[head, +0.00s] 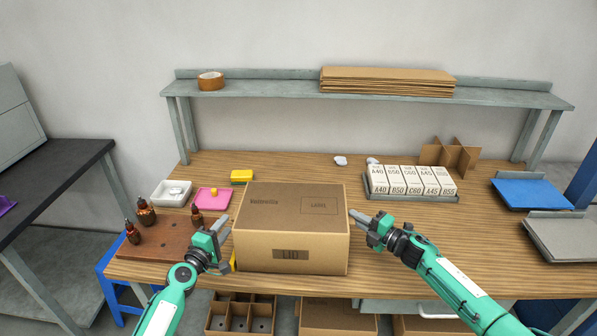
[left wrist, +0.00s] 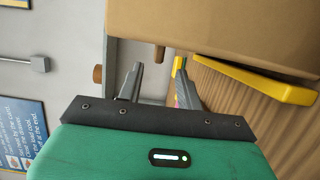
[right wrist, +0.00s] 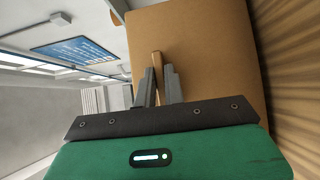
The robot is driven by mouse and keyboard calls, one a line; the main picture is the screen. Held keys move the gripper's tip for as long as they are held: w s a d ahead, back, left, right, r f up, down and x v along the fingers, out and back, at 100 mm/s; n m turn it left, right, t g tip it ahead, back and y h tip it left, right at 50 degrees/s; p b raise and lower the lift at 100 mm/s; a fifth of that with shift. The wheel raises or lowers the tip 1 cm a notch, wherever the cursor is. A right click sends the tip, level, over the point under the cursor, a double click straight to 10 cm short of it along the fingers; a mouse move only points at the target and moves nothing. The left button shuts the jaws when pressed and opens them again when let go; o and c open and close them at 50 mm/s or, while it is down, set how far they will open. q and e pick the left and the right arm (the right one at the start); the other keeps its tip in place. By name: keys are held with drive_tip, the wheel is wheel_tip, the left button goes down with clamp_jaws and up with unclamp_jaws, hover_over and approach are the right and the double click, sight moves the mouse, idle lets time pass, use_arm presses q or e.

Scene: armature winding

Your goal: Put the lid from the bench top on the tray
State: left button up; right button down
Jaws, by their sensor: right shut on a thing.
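The lid (head: 291,227) is a large brown cardboard box shape marked "LID", at the front middle of the bench top. My right gripper (head: 355,216) is at its right side. In the right wrist view its fingers are closed about a tan tab (right wrist: 157,62) on the lid's side. My left gripper (head: 224,237) is at the lid's left side, its fingers apart. In the left wrist view another tan tab (left wrist: 159,53) lies beyond the spread fingers, not between them. The grey tray (head: 412,197) stands behind and to the right, holding several labelled white boxes (head: 410,178).
A yellow strip (left wrist: 255,80) runs beside the lid's lower edge. Brown bottles (head: 146,211) on a wooden board, a white dish (head: 171,193) and a pink dish (head: 212,199) stand left. A cardboard divider (head: 449,154) stands behind the tray. Blue and grey bins lie at right.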

use_arm(q)
drive_tip(key=v, duration=0.5)
drive_tip(key=shift+s+a, duration=0.2)
drive_tip(key=shift+s, duration=0.1)
use_arm(e)
drive_tip(key=c, duration=1.4)
unclamp_jaws()
drive_tip(key=shift+f, duration=0.1)
